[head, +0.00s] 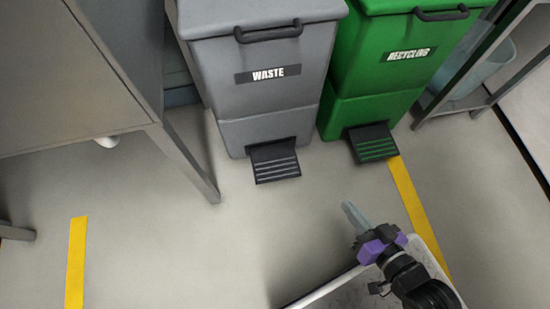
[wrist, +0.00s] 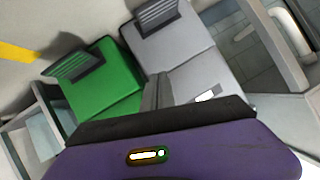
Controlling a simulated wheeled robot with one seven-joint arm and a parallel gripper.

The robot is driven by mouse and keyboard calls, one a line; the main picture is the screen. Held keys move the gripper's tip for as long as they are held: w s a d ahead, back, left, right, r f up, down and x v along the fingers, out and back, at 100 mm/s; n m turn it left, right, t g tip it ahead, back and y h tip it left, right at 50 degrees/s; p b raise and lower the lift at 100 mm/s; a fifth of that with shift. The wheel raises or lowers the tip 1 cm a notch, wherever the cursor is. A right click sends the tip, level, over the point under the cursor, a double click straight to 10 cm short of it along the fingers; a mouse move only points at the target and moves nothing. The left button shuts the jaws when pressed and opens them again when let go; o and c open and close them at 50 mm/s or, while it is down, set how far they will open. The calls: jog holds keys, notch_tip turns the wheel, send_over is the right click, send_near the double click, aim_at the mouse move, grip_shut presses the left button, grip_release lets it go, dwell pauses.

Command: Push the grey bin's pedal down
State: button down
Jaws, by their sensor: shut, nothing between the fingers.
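The grey bin (head: 258,75) carries a WASTE label and stands on the floor at the top centre of the head view. Its black ridged pedal (head: 275,163) sticks out at the bottom front. My gripper (head: 352,215) is shut and empty, below and to the right of the pedal, apart from it. In the wrist view the grey bin (wrist: 178,50) appears turned over, with its pedal (wrist: 160,15) at the top edge. My gripper's fingers (wrist: 158,92) show in front of the bins there.
A green RECYCLING bin (head: 385,60) with its own black pedal (head: 372,142) stands right beside the grey bin. A grey table (head: 75,80) with legs is at the left. A shelf unit (head: 485,75) is at the right. Yellow strips (head: 417,205) mark the open floor.

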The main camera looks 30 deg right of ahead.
jog(key=w+d+f+m+g+p, duration=0.1)
jog(key=w+d+f+m+p, duration=0.1)
jog(key=w+d+f+m, duration=0.3)
jog(key=m+g+y+p, duration=0.4)
jog(key=m+y+p, duration=0.15)
jog(key=m, duration=0.65)
send_over(277, 163)
notch_tip(277, 163, down, 7)
jog(key=shift+h+p, duration=0.35)
jog(key=shift+h, duration=0.1)
jog(key=shift+f, duration=0.2)
notch_tip(277, 163, down, 7)
jog(key=b, duration=0.7)
jog(key=shift+d, duration=0.1)
jog(key=shift+f+b, duration=0.75)
jog(key=shift+b, duration=0.05)
jog(key=shift+f, duration=0.15)
